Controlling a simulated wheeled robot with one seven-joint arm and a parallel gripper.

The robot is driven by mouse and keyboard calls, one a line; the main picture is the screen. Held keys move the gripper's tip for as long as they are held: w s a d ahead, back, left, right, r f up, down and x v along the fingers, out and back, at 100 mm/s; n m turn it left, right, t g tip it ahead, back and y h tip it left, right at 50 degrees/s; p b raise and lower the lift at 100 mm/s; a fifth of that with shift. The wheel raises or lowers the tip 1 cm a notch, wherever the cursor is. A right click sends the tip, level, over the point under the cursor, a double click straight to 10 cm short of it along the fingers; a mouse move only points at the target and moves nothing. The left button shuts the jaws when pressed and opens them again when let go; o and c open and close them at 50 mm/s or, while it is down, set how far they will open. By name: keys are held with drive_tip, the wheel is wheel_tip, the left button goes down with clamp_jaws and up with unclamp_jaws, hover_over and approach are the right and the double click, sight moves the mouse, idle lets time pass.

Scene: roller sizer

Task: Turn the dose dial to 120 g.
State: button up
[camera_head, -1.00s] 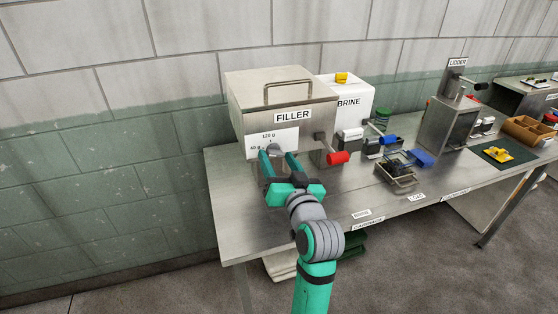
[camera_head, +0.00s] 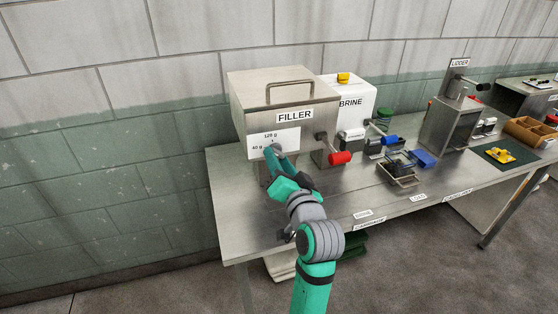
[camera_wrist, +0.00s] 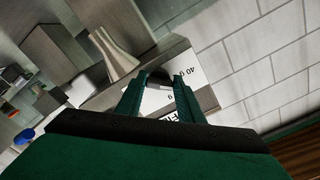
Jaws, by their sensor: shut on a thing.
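The dose dial (camera_head: 279,147) is a small grey knob on the front of the filler (camera_head: 248,104), a steel box with a lid handle. A white scale plate (camera_head: 288,139) behind the dial carries the marks "120 g" above and "40 g" to the left. My gripper (camera_head: 273,151), with green fingers, is shut on the dial. In the wrist view the dial (camera_wrist: 159,76) sits between the two fingertips (camera_wrist: 152,80), and the plate (camera_wrist: 189,70) appears turned. The fingers partly cover the dial, and I cannot tell which mark it points to.
A red-handled lever (camera_head: 340,158) sticks out just right of the dial. The white brine box (camera_head: 356,100) stands beside the filler. A wire basket (camera_head: 400,176) and a blue item (camera_head: 423,158) lie further right. The table's (camera_head: 240,217) front left is clear.

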drive_tip(key=m, duration=0.7)
drive_tip(key=shift+d+r, duration=0.1)
drive_tip(key=shift+d, duration=0.05)
drive_tip(key=shift+m, duration=0.3)
drive_tip(key=o, duration=1.1)
drive_tip(key=shift+c, duration=0.2)
drive_tip(key=shift+s, duration=0.15)
